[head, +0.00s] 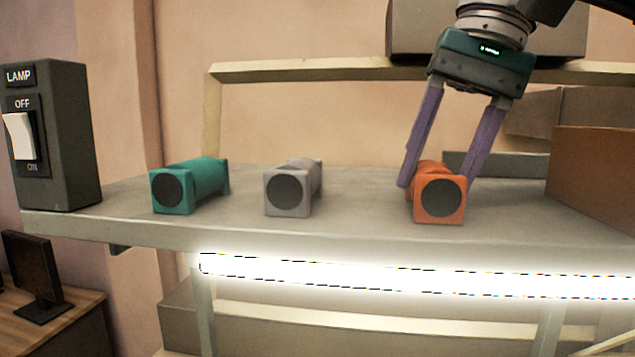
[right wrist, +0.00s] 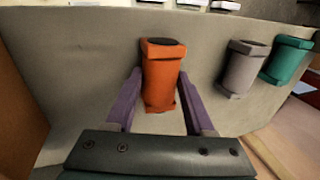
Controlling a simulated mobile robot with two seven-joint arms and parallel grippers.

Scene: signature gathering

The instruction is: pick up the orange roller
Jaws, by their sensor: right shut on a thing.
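The orange roller (head: 439,197) lies on the grey shelf (head: 350,225), its dark round end facing me. My right gripper (head: 437,186) reaches down from above with its purple fingers on either side of the roller, shut on it. In the right wrist view the orange roller (right wrist: 161,80) stands between the fingers of the gripper (right wrist: 158,100). The roller appears to rest on the shelf. My left gripper is not in view.
A grey roller (head: 292,187) and a teal roller (head: 188,187) lie to the left on the shelf. A lamp switch box (head: 60,135) stands at the far left. A brown box (head: 595,175) is at the right. A bright light strip (head: 420,277) runs below the shelf edge.

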